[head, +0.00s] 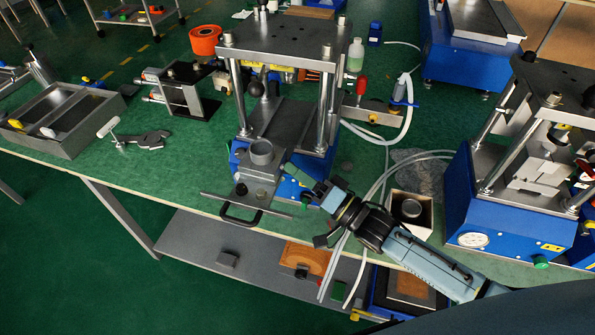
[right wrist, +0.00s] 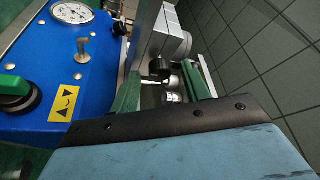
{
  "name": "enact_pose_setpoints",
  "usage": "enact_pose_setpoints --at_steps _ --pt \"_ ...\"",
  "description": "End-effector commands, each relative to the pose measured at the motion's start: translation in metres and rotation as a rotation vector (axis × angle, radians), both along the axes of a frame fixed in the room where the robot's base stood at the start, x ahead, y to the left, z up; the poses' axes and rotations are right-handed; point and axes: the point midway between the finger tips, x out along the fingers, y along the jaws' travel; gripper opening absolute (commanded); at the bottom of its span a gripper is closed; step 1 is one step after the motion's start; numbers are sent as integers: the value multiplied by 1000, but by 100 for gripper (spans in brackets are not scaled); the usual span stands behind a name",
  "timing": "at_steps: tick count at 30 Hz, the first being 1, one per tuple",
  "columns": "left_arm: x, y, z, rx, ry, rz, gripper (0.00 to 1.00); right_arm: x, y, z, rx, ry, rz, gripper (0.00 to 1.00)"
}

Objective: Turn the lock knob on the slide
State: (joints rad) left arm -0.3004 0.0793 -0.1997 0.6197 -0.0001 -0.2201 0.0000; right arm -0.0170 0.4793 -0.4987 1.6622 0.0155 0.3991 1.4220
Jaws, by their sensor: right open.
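The slide (head: 257,176) is a grey metal plate with a round cup, sticking out of the front of the middle press. A small dark knob (head: 241,189) shows on its front part, and a black handle (head: 240,216) is below. My right gripper (head: 297,183) is at the slide's right side, in front of the blue press base. In the right wrist view its two green fingers (right wrist: 160,76) are apart, with a dark round part (right wrist: 160,67) and silvery metal beyond them. I cannot tell whether they touch. My left gripper is not in view.
The press's gauge (right wrist: 75,14) and green button (right wrist: 15,90) are close to my right gripper. Hoses (head: 375,185) and an open box (head: 410,211) are beside my right arm. A second press (head: 515,205) stands at right. A grey tray (head: 60,115) lies at left.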

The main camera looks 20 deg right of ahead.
Motion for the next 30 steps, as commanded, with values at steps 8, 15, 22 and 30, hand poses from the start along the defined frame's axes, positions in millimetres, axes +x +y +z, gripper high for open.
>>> enact_pose_setpoints --at_steps 8,15,22,30 --pt "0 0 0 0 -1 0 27 5 4 1 -1 0 1 47" --pt "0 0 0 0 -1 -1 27 4 3 1 -1 -1 0 28" --pt "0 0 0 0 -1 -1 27 4 3 1 -1 -1 0 2" --pt "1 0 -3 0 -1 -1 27 5 3 0 -22 -30 0 2"
